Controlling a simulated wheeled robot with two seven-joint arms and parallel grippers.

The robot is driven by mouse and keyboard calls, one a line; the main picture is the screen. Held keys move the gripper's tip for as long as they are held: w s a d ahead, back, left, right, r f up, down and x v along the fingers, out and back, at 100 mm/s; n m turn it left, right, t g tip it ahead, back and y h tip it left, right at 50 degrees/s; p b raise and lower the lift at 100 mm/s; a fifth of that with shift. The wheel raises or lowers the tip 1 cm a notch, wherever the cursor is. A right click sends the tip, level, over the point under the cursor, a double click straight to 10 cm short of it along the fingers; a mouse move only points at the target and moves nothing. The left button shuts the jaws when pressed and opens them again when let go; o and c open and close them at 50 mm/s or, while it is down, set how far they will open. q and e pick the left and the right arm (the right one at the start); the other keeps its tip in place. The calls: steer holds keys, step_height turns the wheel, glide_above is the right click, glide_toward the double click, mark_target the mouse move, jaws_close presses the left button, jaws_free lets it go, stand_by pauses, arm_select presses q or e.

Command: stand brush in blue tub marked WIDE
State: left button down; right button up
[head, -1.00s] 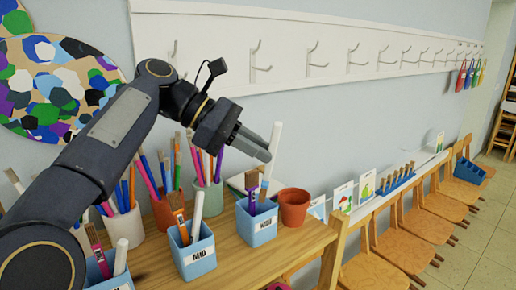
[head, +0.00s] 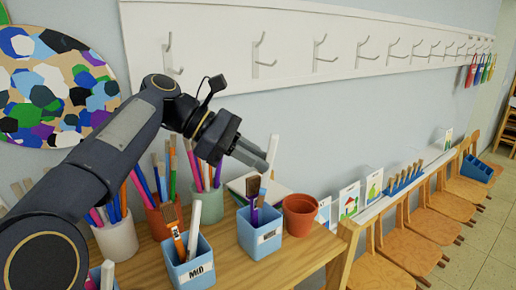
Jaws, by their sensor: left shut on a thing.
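My left gripper (head: 262,160) is shut on a white-handled brush (head: 273,150), held near its upper part above a blue tub. The tub's white label is too small to read surely. A brush with brown bristles and a purple handle (head: 255,200) also stands in it. A second blue tub (head: 193,268), marked MID, stands at the front left with an orange brush and a white-handled one. My right gripper is not in view.
A terracotta pot (head: 300,215) stands close to the right of the tub. Cups of coloured pencils (head: 115,235) stand behind at the left. Part of another blue tub (head: 103,279) shows at the lower left. Wall hooks (head: 262,55) run above. Some wooden shelf top (head: 250,279) is bare in front.

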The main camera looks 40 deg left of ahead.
arm_select(q)
steer(key=shift+s+d+f+b, duration=0.15)
steer(key=shift+f+b, duration=0.6)
steer(key=shift+f, duration=0.8)
steer(key=shift+w+d+f+b, duration=0.1)
steer(key=shift+f+b, duration=0.6)
steer(key=shift+f, duration=0.85)
steer(key=c, duration=1.4)
jaws_free()
steer(key=shift+o, duration=0.2)
steer(key=shift+a, duration=0.1)
steer(key=v, duration=0.7)
steer(key=shift+s+a+r, duration=0.2)
steer(key=shift+s+r, duration=0.05)
steer(key=shift+d+f, duration=0.1)
